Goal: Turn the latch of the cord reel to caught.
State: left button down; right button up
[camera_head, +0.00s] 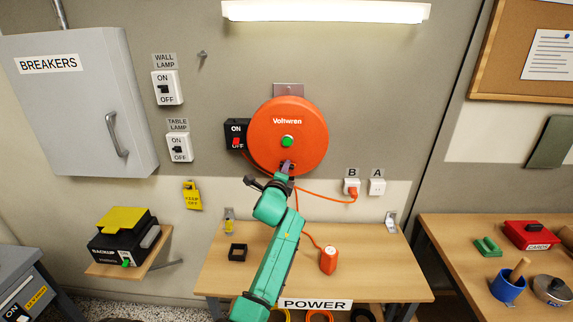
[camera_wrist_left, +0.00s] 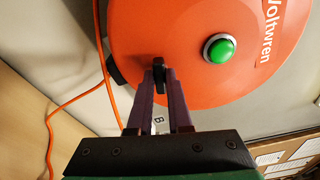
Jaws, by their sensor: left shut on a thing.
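The cord reel (camera_head: 268,133) is a round orange drum marked Voltwren on the wall, with a green button (camera_head: 287,141) at its middle. It fills the upper part of the left wrist view (camera_wrist_left: 165,30). The small black latch (camera_wrist_left: 159,66) sits low on the reel's face. My left gripper (camera_head: 287,168) reaches up to the reel's lower part. Its purple fingers are shut on the latch, one on each side. The fingers hide most of the latch in the head view, and I cannot read its position. My right gripper is not in view.
A black ON/OFF switch (camera_head: 236,134) with a red rocker is at the reel's left. An orange cord runs to socket B (camera_head: 351,187), beside socket A (camera_head: 377,187). An orange connector (camera_head: 329,261) stands on the wooden table (camera_head: 390,275) below.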

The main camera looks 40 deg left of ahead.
pick_arm(q)
jog(key=shift+m, duration=0.8)
jog(key=shift+p, duration=0.35)
jog(key=m+g+p, duration=0.1)
jog(key=m+p, duration=0.1)
jog(key=m, duration=0.2)
jog(key=shift+d+p, duration=0.1)
jog(key=shift+p, duration=0.3)
